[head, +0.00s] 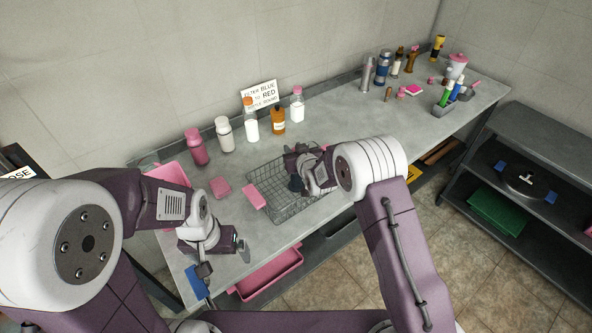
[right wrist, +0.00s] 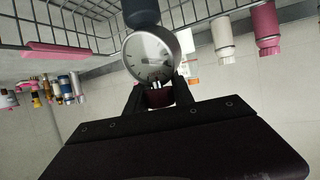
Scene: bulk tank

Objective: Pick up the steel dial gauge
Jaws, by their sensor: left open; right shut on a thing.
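The steel dial gauge (right wrist: 150,57) shows in the right wrist view, with a round pale face with dark tick marks and a steel rim. My right gripper (right wrist: 156,92) is shut on it at the fitting below the dial. A dark blue-grey rounded part (right wrist: 141,12) meets the gauge's far side; I cannot tell whether it belongs to it. In the head view my right gripper (head: 297,180) is over the wire basket (head: 262,178), and the gauge is not clearly seen there. My left gripper (head: 222,261) is open and empty near the bench's front edge.
A pink block (head: 254,196) lies at the basket's left side and a pink sponge (head: 220,187) further left. Several bottles, including an amber one (head: 278,121), stand behind, before a sign (head: 259,96). A pink tray (head: 268,275) is below the front edge.

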